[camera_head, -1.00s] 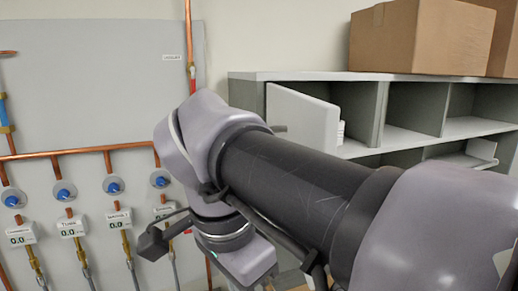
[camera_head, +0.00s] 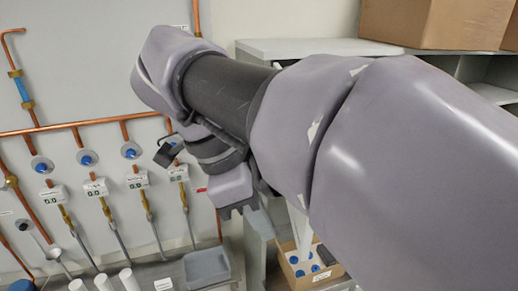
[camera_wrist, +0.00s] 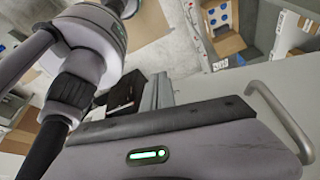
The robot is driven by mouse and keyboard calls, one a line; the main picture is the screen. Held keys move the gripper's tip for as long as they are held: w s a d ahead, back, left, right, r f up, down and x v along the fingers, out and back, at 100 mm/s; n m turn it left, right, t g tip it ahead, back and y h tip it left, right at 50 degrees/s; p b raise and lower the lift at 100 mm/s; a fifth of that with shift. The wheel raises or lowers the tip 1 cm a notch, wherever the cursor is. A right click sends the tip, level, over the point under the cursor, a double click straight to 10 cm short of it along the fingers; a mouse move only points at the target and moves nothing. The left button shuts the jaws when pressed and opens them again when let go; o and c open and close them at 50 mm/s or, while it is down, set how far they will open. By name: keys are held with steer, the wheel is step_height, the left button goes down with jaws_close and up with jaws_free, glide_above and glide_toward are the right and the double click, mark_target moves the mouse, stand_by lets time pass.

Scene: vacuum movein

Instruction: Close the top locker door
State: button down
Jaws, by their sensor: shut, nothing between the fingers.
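The grey locker unit (camera_head: 320,47) stands behind my arm, which covers most of its front in the head view. The top locker door is hidden there. In the wrist view, a pale panel (camera_wrist: 225,84) with a metal bar handle (camera_wrist: 283,118) lies close beyond my gripper (camera_wrist: 150,95), the handle to its right. I take this panel to be the locker door; how far it stands open I cannot tell. My gripper is shut and empty. In the head view it shows left of the locker (camera_head: 240,209), pointing downward. Contact with the door cannot be seen.
Cardboard boxes (camera_head: 432,22) sit on the locker top. A carton with blue-capped items (camera_head: 312,270) stands low beside the locker. Copper pipes (camera_head: 85,124) and valves line the left wall, above a grey tray (camera_head: 207,267).

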steer(key=shift+d+r, duration=0.2)
steer(key=shift+d, duration=1.45)
steer(key=shift+w, duration=0.1)
